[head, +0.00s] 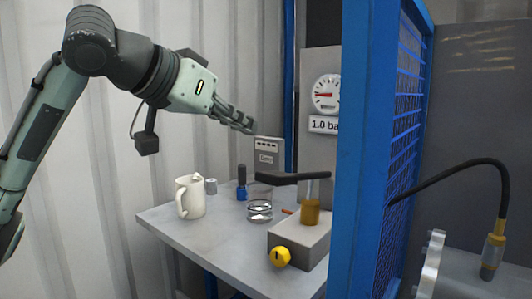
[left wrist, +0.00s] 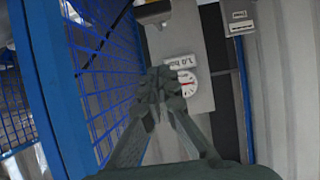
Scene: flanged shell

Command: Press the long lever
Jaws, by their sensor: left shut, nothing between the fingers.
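In the left wrist view the closed fingers (left wrist: 165,88) point towards the back panel, and I cannot make out the lever there. My right gripper is not in view.
A blue post (head: 361,150) with mesh stands right of the lever. A yellow knob (head: 280,257) fronts the box. A gauge (head: 327,94) hangs behind.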

